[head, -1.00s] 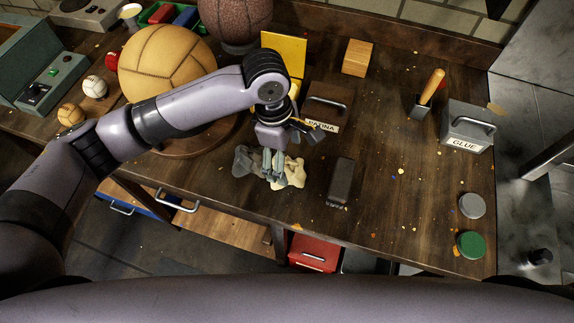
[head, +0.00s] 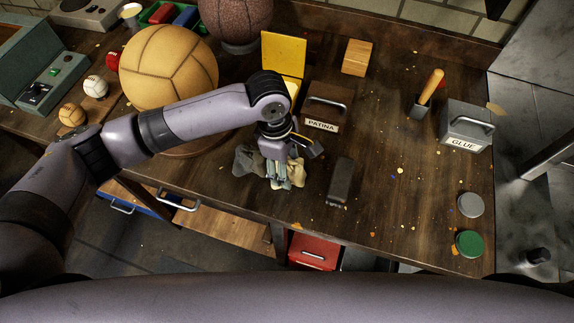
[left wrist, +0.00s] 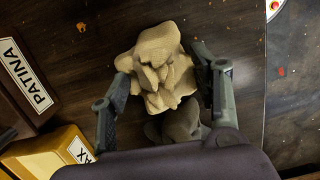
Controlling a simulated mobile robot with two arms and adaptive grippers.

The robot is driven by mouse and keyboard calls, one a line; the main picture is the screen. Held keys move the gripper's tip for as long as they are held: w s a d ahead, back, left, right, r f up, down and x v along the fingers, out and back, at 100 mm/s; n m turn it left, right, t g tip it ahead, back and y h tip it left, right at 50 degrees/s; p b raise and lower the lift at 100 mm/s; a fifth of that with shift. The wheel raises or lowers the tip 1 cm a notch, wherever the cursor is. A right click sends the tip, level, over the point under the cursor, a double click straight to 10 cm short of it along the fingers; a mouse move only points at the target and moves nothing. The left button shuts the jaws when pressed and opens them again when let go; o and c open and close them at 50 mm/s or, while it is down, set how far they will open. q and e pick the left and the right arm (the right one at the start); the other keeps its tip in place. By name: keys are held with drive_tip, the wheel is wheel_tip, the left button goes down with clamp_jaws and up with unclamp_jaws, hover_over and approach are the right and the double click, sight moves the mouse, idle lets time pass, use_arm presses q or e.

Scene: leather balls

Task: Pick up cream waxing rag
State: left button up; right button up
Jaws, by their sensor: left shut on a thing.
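The cream waxing rag (left wrist: 160,62) is a crumpled cloth in the left wrist view, between the two fingers of my left gripper (left wrist: 165,88). The fingers press on its sides, and the gripper is shut on it. In the head view the rag (head: 298,174) shows only in part, behind my left gripper (head: 279,178), at the front edge of the workbench. A dark grey rag (head: 248,161) lies right beside it; it also shows below the cream rag in the left wrist view (left wrist: 181,122). My right gripper is not in view.
A PATINA box (head: 323,108) and an open yellow box (head: 284,52) stand behind the gripper. A dark brush-like block (head: 340,181) lies to its right. A large tan ball (head: 168,67) stands left.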

use_arm(q)
drive_tip(key=c, duration=0.5)
wheel_tip(320, 180, up, 20)
idle(0.6)
